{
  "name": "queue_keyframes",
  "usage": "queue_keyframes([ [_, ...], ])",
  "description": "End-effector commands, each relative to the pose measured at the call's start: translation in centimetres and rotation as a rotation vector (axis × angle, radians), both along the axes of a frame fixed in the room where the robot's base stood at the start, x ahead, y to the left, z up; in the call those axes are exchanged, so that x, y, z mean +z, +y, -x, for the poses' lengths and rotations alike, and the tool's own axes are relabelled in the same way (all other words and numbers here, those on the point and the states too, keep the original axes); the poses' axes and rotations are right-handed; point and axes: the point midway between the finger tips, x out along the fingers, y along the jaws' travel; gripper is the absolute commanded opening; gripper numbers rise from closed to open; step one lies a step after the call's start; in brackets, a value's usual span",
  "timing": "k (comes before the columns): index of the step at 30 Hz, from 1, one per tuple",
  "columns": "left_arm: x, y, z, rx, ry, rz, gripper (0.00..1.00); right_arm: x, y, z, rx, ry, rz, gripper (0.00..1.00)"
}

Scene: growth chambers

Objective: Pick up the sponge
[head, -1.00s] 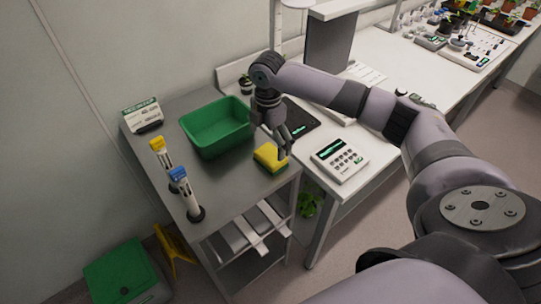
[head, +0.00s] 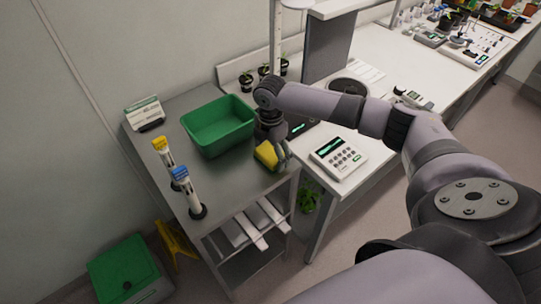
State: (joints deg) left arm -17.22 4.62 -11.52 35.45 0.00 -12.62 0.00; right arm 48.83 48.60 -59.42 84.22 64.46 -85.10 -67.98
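The yellow and green sponge (head: 265,155) is at the right front of the grey metal cart top, right of the green bin. It looks tilted, its yellow face showing, and partly covered by my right gripper (head: 274,157). My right gripper points down with its fingers around the sponge and looks shut on it. Whether the sponge is clear of the cart top is hard to tell. My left gripper is out of view.
A green bin (head: 216,127) stands on the cart top (head: 168,118) beside the gripper.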

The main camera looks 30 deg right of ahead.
Motion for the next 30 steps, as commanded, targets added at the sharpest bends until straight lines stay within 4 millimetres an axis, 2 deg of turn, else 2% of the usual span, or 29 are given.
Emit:
queue_keyframes([
  [12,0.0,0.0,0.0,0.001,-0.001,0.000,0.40,0.0,0.0,0.0,0.000,0.000,0.000,0.55],
  [23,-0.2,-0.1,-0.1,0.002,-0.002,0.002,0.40,0.7,0.0,-0.1,0.000,-0.002,0.000,0.55],
  [26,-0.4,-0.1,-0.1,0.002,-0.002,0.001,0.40,1.7,0.1,-0.1,0.001,-0.003,-0.001,0.55],
  [30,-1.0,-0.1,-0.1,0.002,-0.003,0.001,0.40,4.3,0.0,-0.2,0.000,-0.006,-0.001,0.55],
])
